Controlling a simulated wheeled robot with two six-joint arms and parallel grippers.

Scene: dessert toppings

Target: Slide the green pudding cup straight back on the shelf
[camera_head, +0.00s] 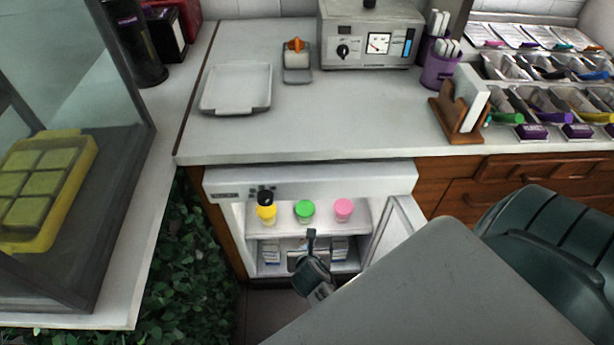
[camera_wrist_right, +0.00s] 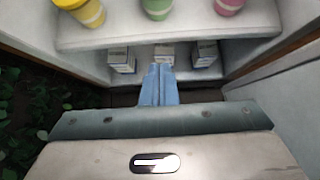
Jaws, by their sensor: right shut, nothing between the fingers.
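The green pudding cup (camera_head: 305,210) stands upright on the upper shelf (camera_head: 283,228) of the small open fridge, in the middle of a row. It also shows at the top of the right wrist view (camera_wrist_right: 158,8), cut off by the frame edge. My right gripper (camera_head: 311,236) is shut and empty, in front of the fridge and below the cup in the picture. It appears apart from the cup. My left gripper is not in view.
The fridge door (camera_head: 402,232) hangs open on the right. Several small cartons (camera_wrist_right: 120,58) stand on the lower level. The counter (camera_head: 330,120) overhangs above, holding a white tray (camera_head: 236,88) and a wooden holder (camera_head: 459,108). Leafy greenery (camera_head: 190,260) is at the left.

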